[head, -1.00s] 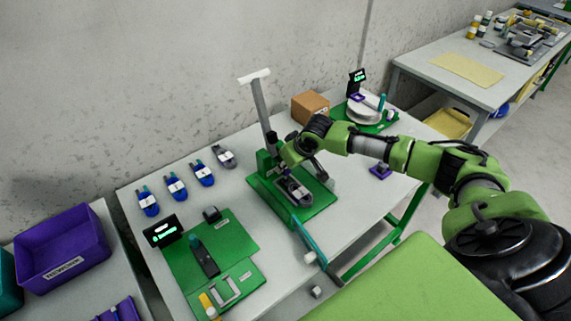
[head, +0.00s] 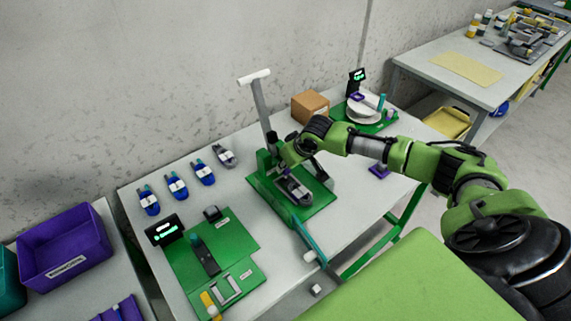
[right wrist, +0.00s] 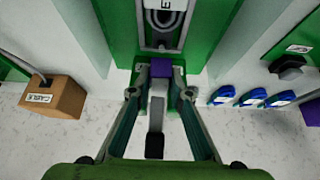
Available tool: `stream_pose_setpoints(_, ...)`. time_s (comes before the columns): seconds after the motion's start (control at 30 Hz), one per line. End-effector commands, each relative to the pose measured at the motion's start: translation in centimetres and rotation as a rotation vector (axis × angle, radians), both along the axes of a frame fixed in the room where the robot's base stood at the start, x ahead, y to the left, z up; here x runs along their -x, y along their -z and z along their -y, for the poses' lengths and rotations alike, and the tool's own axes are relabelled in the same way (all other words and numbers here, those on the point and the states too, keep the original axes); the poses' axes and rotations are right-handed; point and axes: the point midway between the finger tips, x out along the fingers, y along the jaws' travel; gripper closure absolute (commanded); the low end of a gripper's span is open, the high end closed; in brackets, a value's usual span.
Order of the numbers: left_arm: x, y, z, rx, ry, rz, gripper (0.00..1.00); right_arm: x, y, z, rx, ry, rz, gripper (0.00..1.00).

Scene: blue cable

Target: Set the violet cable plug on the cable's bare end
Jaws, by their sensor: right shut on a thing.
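My right gripper (head: 287,155) is at the green press stand (head: 262,180) on the main table. In the right wrist view my right gripper (right wrist: 161,78) has its two fingers on either side of a violet block (right wrist: 161,68), which looks like the violet cable plug, and is shut on it. A grey piece with a black end (right wrist: 155,145) runs from the block toward the camera. In the head view the arm hides most of the grip. I cannot make out the cable's bare end. My left gripper is not in view.
A tall grey lever with a white crossbar (head: 255,77) rises behind my gripper. Several blue-and-teal pieces (head: 177,186) lie to the left. A cardboard box (head: 310,106) and a round turntable (head: 364,112) stand behind. A violet bin (head: 64,248) is at far left.

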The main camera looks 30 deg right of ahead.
Motion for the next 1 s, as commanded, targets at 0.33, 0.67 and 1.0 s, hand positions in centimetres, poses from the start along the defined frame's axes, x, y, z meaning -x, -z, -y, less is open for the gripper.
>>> stream_pose_setpoints(0.33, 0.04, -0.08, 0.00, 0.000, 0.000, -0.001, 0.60, 0.01, -0.03, 0.01, 0.000, 0.000, 0.000, 0.93)
stream_pose_setpoints(0.67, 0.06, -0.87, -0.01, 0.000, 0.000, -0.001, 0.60, 0.04, -0.06, 0.05, 0.000, 0.000, -0.001, 0.93)
stream_pose_setpoints(1.0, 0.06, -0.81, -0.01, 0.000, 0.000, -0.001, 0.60, 0.02, 0.01, 0.04, 0.000, 0.000, 0.000, 0.93)
